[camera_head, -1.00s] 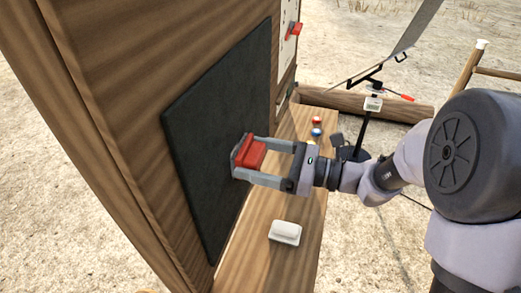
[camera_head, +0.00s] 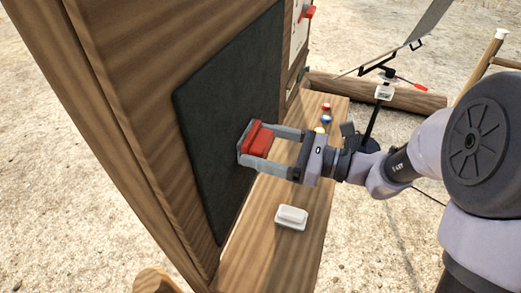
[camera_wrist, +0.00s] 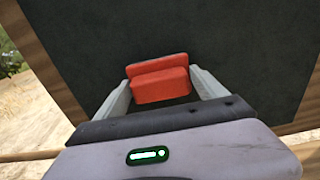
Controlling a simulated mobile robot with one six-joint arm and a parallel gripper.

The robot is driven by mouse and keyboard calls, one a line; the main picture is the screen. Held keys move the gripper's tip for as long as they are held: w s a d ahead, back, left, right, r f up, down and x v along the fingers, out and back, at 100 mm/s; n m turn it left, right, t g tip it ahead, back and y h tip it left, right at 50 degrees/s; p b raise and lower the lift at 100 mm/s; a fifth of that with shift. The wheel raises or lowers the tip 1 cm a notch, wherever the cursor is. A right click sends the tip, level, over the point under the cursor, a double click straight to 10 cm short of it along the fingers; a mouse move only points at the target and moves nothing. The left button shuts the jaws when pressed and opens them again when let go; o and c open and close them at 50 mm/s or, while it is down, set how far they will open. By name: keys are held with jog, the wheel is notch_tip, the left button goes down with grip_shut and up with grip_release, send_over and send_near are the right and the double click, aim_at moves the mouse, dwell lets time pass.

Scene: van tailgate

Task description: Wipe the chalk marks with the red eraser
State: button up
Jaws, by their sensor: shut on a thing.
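My gripper (camera_head: 268,150) is shut on the red eraser (camera_head: 257,139), with a finger on each side of it. In the wrist view the eraser (camera_wrist: 158,84) sits between the fingertips, its far face toward the board. The dark chalkboard (camera_head: 222,110) is fixed to the wooden wall and also fills the wrist view (camera_wrist: 250,45). The eraser is at or very close to the board surface; I cannot tell whether it touches. I see no clear chalk marks on the visible part of the board.
A wooden shelf (camera_head: 262,245) runs below the board. A white block (camera_head: 291,217) lies on it, and small red, blue and yellow items stand farther back. A dark stand (camera_head: 373,120) is behind my arm. A red thing (camera_head: 309,12) hangs on a pale panel.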

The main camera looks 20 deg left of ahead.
aim_at(263, 157)
jog(key=shift+w+d+p, duration=0.2)
jog(key=shift+w+p, duration=0.15)
jog(key=shift+w, duration=1.95)
jog(key=shift+w+d+p, duration=0.15)
jog(key=shift+w+p, duration=0.2)
jog(key=shift+w, duration=1.9)
jog(key=shift+w+d+p, duration=0.2)
jog(key=shift+w+p, duration=0.15)
jog(key=shift+w, duration=1.95)
jog(key=shift+s+a+b, duration=0.25)
jog(key=shift+s+b, duration=0.05)
jog(key=shift+s, duration=2.5)
jog(key=shift+s+a+b, duration=0.2)
jog(key=shift+s+b, duration=0.15)
jog(key=shift+s, duration=2.5)
jog(key=shift+s+a+b, duration=0.25)
jog(key=shift+s+b, duration=0.05)
jog(key=shift+s, duration=2.5)
jog(key=shift+d+f, duration=0.1)
jog(key=shift+d, duration=0.25)
jog(key=shift+s+d+b, duration=0.2)
jog(key=shift+d+b, duration=0.25)
jog(key=shift+d, duration=2.1)
jog(key=d, duration=0.3)
jog(key=shift+s, duration=0.1)
